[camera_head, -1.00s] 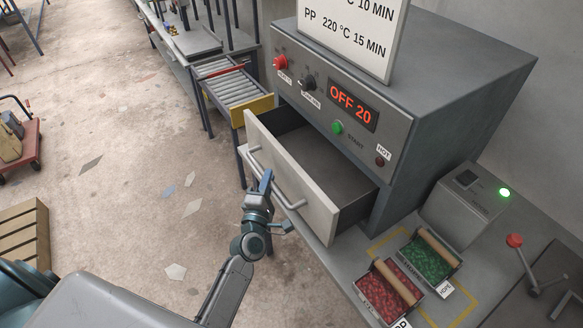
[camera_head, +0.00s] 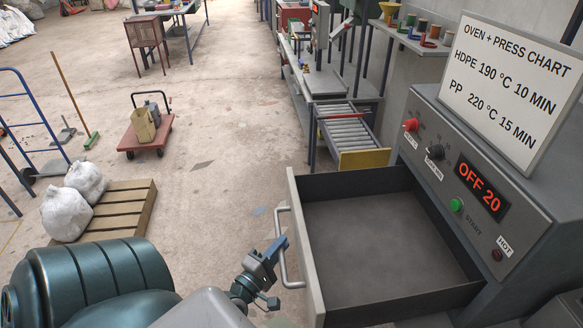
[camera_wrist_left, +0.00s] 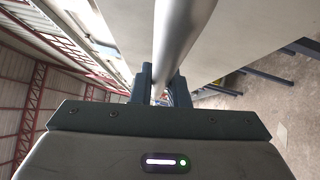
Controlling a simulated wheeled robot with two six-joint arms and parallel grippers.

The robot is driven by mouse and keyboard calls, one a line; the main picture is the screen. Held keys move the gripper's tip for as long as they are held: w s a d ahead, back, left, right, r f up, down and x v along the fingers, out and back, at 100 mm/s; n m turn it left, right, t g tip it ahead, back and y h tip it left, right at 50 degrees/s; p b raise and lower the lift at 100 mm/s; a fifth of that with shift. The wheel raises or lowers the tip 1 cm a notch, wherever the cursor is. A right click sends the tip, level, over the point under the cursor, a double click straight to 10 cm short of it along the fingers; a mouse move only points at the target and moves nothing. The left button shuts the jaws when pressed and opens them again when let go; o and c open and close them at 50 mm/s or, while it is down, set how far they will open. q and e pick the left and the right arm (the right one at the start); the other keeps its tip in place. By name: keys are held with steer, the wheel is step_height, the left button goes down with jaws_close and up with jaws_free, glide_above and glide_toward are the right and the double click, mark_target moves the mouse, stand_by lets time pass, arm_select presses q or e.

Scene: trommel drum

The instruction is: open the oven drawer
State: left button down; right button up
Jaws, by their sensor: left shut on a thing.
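The oven drawer (camera_head: 385,235) is pulled well out of the oven (camera_head: 480,190), and its grey interior is empty. Its front panel (camera_head: 306,255) carries a curved metal handle (camera_head: 281,245) on the outer side. My left gripper (camera_head: 279,248) is shut on this handle, near its middle. In the left wrist view the handle bar (camera_wrist_left: 176,40) runs between the two fingers (camera_wrist_left: 160,82), with the pale drawer front beside it. My right gripper is not in view.
A roller conveyor (camera_head: 350,125) with a yellow end plate stands behind the drawer. A pallet (camera_head: 115,205) with white sacks (camera_head: 75,200) and a red cart (camera_head: 146,130) stand to the left. The floor (camera_head: 215,190) between is mostly clear.

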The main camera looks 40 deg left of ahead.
arm_select(q)
steer(key=shift+r, duration=0.2)
steer(key=c, duration=1.7)
jaws_free()
steer(key=o, duration=0.3)
steer(key=shift+a+f, duration=0.15)
steer(key=s+d+f+b, duration=0.1)
steer(key=s+b, duration=0.3)
steer(key=s, duration=0.6)
steer(key=shift+s+d+f, duration=0.2)
steer(key=shift+s+f, duration=0.05)
